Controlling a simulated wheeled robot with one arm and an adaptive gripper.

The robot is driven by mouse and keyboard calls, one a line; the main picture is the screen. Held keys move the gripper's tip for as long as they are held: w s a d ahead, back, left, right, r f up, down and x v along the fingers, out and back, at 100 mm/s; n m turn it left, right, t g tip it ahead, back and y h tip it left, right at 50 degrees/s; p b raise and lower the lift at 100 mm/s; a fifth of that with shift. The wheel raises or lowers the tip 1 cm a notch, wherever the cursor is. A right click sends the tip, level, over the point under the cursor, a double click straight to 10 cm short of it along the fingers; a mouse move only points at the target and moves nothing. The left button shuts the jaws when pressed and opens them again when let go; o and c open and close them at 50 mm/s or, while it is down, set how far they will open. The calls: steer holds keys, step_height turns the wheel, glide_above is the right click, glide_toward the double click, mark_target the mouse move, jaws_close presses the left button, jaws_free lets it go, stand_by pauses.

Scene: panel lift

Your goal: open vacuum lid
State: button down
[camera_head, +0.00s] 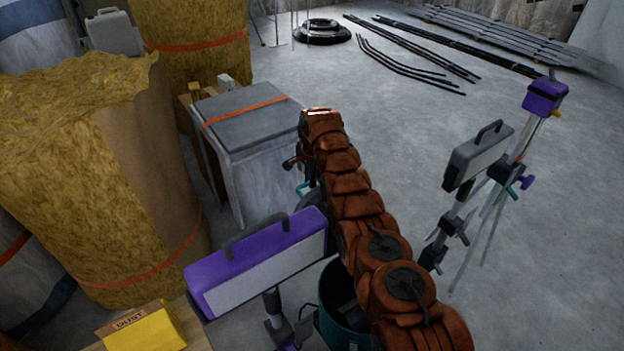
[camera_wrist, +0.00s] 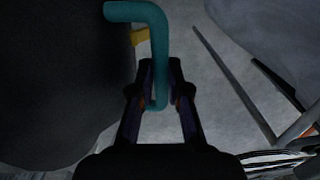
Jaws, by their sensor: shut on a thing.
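In the wrist view my gripper (camera_wrist: 161,88) is shut on a teal bent handle (camera_wrist: 140,11), whose straight part runs down between the two fingers. A large dark rounded body (camera_wrist: 60,80), apparently the vacuum, fills the left of that view beside the handle. A small yellow piece (camera_wrist: 139,36) shows next to the handle. In the head view my brown padded arm hides most of the vacuum and the gripper. A teal drum (camera_head: 340,322) with a dark inside shows in part under the arm. I cannot tell whether the lid is raised.
A grey covered box (camera_head: 250,130) and large yellow insulation rolls (camera_head: 90,170) stand to the left. A purple work lamp (camera_head: 260,265) and a yellow dust box (camera_head: 145,330) are in front. Lamps on stands (camera_head: 478,155) are at right. The floor behind is mostly clear, with pipes farther back.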

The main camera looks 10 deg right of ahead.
steer(key=shift+w+d+r, duration=0.15)
steer(key=shift+w+r, duration=0.15)
steer(key=shift+r, duration=0.1)
steer(key=c, duration=1.4)
jaws_free()
steer(key=shift+o, duration=1.3)
steer(key=shift+s+f, duration=0.25)
steer(key=shift+s+r, duration=0.15)
steer(key=shift+r, duration=1.75)
steer(key=shift+s+r, duration=0.1)
steer(key=shift+r, duration=1.75)
steer(key=shift+r, duration=0.1)
